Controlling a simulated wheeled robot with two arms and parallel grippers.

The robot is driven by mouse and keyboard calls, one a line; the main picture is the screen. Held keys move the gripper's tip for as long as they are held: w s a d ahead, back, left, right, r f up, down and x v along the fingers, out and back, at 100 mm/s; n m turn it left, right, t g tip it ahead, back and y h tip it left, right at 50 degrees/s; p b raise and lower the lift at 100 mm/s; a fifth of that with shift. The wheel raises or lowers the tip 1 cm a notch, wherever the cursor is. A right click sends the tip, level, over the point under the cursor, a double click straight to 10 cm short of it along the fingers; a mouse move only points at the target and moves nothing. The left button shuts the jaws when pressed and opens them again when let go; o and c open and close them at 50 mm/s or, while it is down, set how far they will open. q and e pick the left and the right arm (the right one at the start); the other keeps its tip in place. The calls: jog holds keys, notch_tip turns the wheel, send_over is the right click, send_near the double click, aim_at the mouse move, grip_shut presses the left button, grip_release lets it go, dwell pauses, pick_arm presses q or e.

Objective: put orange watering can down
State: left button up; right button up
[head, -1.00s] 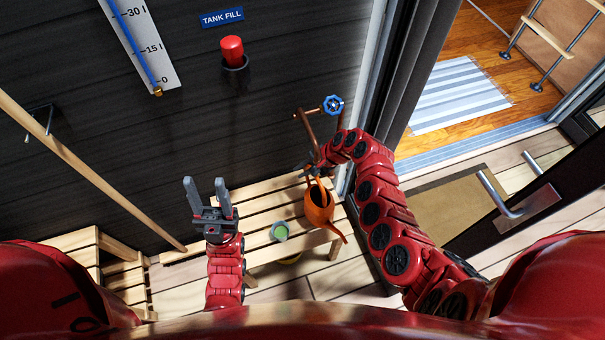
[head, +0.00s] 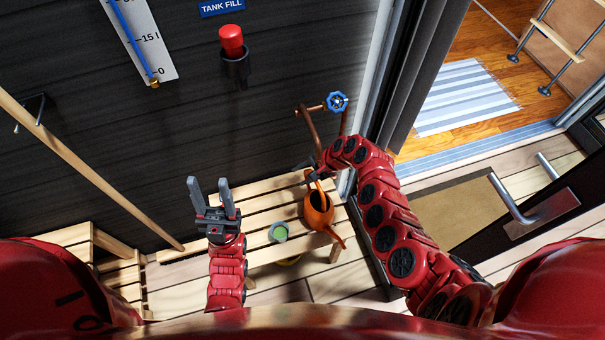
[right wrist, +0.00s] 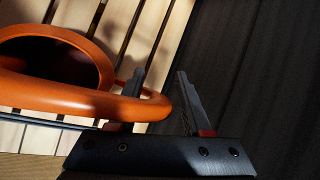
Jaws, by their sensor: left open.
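The orange watering can (head: 318,211) is at the right end of the slatted bench, its spout toward the lower right in the head view. I cannot tell whether its base touches the slats. My right gripper (head: 314,172) is at its handle. In the right wrist view, the handle loop of the can (right wrist: 90,92) passes between the fingers of the right gripper (right wrist: 160,85), one finger inside the loop and one outside. The can's base is hidden there. My left gripper (head: 212,198) is open and empty, left of the can, over the bench.
The wooden bench (head: 262,240) holds a green cup (head: 279,231) left of the can. A copper pipe with a blue valve (head: 337,102) is behind the can. A wooden pole (head: 95,165) leans at the left. A doorway with a door handle (head: 520,212) is at right.

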jog(key=shift+r, duration=0.15)
jog(key=shift+w+d+r+p, duration=0.1)
jog(key=shift+d+r+p, duration=0.15)
jog(key=shift+r, duration=0.2)
jog(key=shift+d+r, duration=0.15)
jog(key=shift+r, duration=0.2)
jog(key=v, duration=1)
jog(key=shift+d, duration=0.15)
jog(key=shift+s, duration=0.25)
